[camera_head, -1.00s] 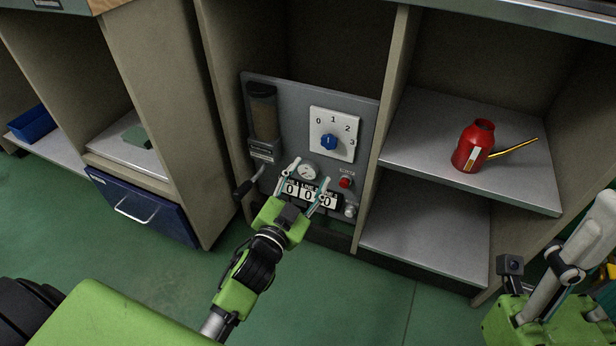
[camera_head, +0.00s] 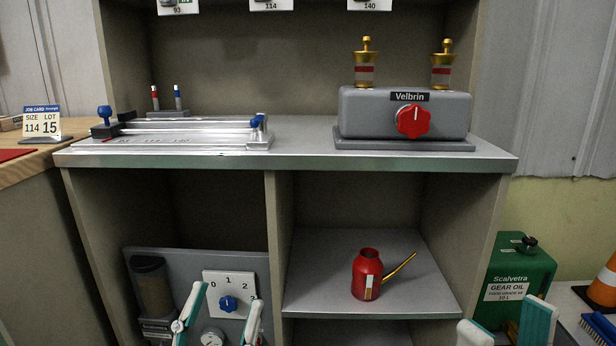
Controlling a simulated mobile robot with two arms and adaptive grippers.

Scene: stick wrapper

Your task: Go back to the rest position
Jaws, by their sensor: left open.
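My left gripper (camera_head: 230,296) shows at the bottom of the head view, fingers up and apart, with nothing between them. It is in front of the grey control panel (camera_head: 185,262), and I cannot tell whether it touches it. The panel's white dial plate (camera_head: 241,284) with a blue knob (camera_head: 227,304) shows between and above the fingers. My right gripper (camera_head: 508,320) is at the bottom right, fingers apart and empty, in front of the green gear oil can (camera_head: 519,262). Both arms are below the picture.
The grey Velbrin machine (camera_head: 360,113) with a red knob and a silver slide fixture (camera_head: 190,135) stand on the countertop (camera_head: 300,150). A red oiler (camera_head: 366,276) stands on the shelf below. A job card (camera_head: 42,122) is at left, an orange cone (camera_head: 606,285) at right.

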